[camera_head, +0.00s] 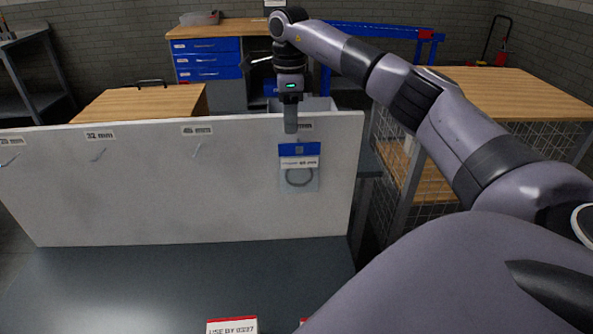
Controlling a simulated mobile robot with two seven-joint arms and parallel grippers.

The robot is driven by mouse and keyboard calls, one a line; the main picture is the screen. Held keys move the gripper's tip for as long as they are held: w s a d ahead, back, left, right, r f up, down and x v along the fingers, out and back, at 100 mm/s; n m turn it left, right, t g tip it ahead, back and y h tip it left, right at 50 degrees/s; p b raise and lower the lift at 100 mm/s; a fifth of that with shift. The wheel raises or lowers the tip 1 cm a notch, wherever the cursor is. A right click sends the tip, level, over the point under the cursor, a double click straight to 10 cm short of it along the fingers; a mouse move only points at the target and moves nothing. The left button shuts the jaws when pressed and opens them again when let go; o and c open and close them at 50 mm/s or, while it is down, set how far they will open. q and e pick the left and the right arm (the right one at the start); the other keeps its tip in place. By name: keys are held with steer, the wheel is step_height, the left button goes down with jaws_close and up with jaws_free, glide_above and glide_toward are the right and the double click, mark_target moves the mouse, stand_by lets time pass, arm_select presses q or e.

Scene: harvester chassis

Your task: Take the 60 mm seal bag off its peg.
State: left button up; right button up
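A clear seal bag (299,178) with a blue header and a dark ring inside hangs at the right end of a white peg board (140,195). The small print on its label is too blurred to read for sure. The board label above it is partly hidden behind my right gripper; only "mm" shows. My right gripper (291,128) points down in front of the board top, just above the bag's blue header. Its fingers are seen edge-on, so I cannot tell if they are open or touching the bag. My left gripper is not in view.
Pegs to the left under labels (99,136) such as "32 mm" look empty. Wooden benches and blue drawers (207,60) stand behind.

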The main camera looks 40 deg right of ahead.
steer(key=p, duration=0.1)
glide_above(299, 169)
steer(key=w, duration=0.2)
steer(key=f, duration=0.6)
steer(key=shift+s+a+f, duration=0.1)
steer(key=shift+a+f, duration=0.25)
steer(key=shift+a, duration=0.05)
jaws_close()
